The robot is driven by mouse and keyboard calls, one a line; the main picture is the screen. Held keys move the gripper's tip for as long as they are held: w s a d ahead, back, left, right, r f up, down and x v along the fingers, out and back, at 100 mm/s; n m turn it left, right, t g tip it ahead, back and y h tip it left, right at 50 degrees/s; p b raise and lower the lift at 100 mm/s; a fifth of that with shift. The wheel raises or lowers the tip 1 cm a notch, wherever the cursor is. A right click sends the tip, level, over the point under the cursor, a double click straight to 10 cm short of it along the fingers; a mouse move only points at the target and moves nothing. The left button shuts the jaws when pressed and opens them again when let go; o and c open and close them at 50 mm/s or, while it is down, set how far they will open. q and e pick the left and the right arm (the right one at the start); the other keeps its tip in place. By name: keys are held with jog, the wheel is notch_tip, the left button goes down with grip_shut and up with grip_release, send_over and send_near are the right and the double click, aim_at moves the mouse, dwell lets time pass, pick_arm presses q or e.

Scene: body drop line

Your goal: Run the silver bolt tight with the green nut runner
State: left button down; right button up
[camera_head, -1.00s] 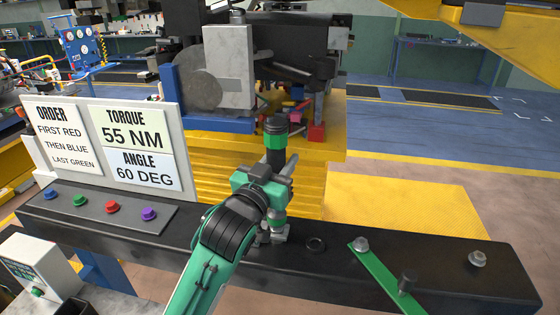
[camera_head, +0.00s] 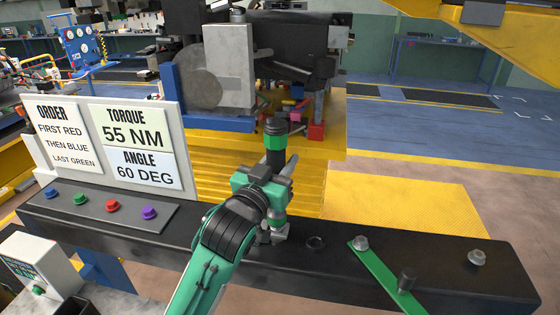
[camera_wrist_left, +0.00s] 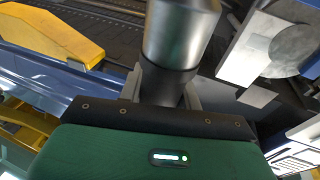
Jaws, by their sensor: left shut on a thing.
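My left gripper (camera_head: 270,182) is shut on the green nut runner (camera_head: 275,131), which stands upright over the black beam. In the left wrist view a silver cylinder and black collar of the nut runner (camera_wrist_left: 180,35) stand in front of the jaws. A silver fitting (camera_head: 281,234) sits on the beam right under the tool. The silver bolt cannot be told apart there, and whether the tool touches it is unclear. My right gripper is out of view.
The black beam (camera_head: 440,280) carries a dark ring (camera_head: 315,243), a green strip (camera_head: 380,277) with a silver bolt head (camera_head: 361,243), and another silver bolt head (camera_head: 477,258) at right. Coloured buttons (camera_head: 112,206) and sign boards (camera_head: 140,150) stand at left.

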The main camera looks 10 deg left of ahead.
pick_arm(q)
jog(key=shift+f, duration=0.35)
dwell(1.3)
jog(key=shift+r, duration=0.1)
jog(key=shift+w+r+p, duration=0.1)
jog(key=shift+r+p, duration=0.8)
jog(key=shift+p, duration=0.1)
jog(key=shift+r+p, duration=0.4)
jog(key=shift+r, duration=1.25)
